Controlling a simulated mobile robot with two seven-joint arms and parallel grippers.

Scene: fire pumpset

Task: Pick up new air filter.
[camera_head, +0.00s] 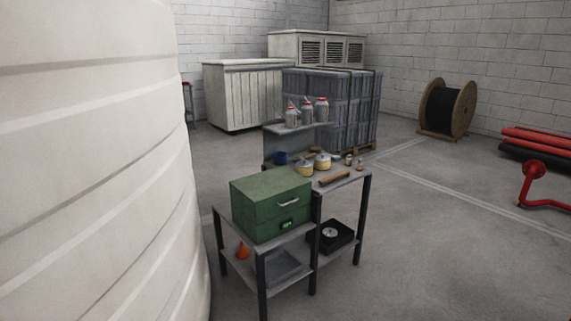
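I cannot tell for sure which thing is the new air filter. A black square item with a round pale centre (331,236) lies on the lower shelf of the workbench, partly behind a leg. Two round yellowish items with pale tops, one nearer (304,170) and one farther (322,161), sit on the bench top. A brown roll-like item (334,178) lies at the top's front edge. Neither of my grippers is in view.
A green toolbox (272,204) stands on the bench's left part. An orange cone (243,250) is below it. Several red-capped bottles (307,112) stand on a raised shelf. A large white tank (90,170) blocks the left.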

